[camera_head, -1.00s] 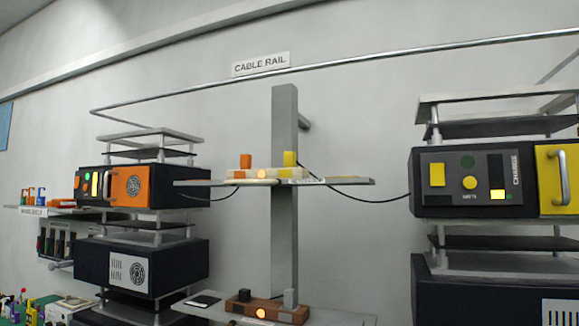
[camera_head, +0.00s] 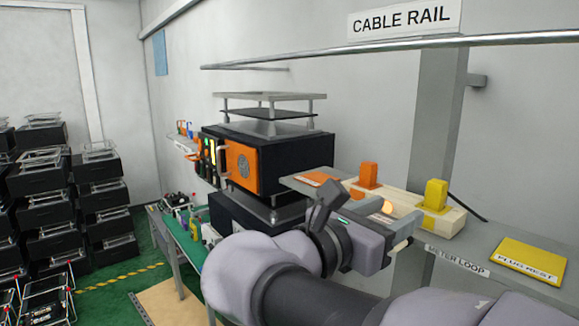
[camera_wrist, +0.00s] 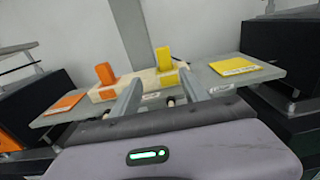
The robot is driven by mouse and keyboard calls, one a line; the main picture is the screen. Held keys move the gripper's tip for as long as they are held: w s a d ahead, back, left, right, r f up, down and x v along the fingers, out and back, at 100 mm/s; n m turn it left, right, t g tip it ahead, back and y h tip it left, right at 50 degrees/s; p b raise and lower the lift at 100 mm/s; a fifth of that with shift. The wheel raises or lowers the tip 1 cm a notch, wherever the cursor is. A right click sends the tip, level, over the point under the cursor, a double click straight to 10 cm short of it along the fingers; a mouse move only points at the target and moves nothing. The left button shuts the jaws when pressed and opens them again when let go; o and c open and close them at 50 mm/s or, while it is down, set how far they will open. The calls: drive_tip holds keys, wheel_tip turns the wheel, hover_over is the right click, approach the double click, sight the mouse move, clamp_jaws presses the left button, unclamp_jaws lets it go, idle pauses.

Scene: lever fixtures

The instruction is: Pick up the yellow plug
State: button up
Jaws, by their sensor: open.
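The yellow plug (camera_head: 436,195) stands upright in the right end of a cream block (camera_head: 400,203) on the grey shelf. It also shows in the wrist view (camera_wrist: 164,58), slightly right of centre. My gripper (camera_head: 408,230) is open and empty, in front of the block. In the wrist view its two fingers (camera_wrist: 160,92) point toward the block, with the yellow plug beyond and between them, apart from them. An orange plug (camera_head: 369,175) stands in the block's left end and shows in the wrist view too (camera_wrist: 105,73).
A yellow "PLUG REST" pad (camera_head: 528,260) lies bare on the shelf to the right. An orange pad (camera_head: 317,179) lies at the shelf's left. A black cable (camera_head: 470,207) runs behind the yellow plug. A dark machine with an orange front (camera_head: 244,166) stands at left.

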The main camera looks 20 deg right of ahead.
sight(430, 191)
drive_tip(key=x, duration=0.3)
drive_tip(key=p+x, duration=0.1)
drive_tip(key=x, duration=0.7)
drive_tip(key=shift+s+r, duration=0.1)
drive_tip(key=shift+r, duration=0.3)
drive_tip(key=shift+d+p, duration=0.3)
drive_tip(key=shift+d, duration=0.1)
drive_tip(key=x, duration=0.1)
drive_tip(key=p+x, duration=0.1)
drive_tip(key=x, duration=0.2)
drive_tip(key=shift+s+d, duration=0.15)
drive_tip(key=shift+d, duration=0.45)
drive_tip(key=shift+a, duration=0.25)
drive_tip(key=shift+c, duration=0.4)
drive_tip(key=c, duration=0.4)
clamp_jaws()
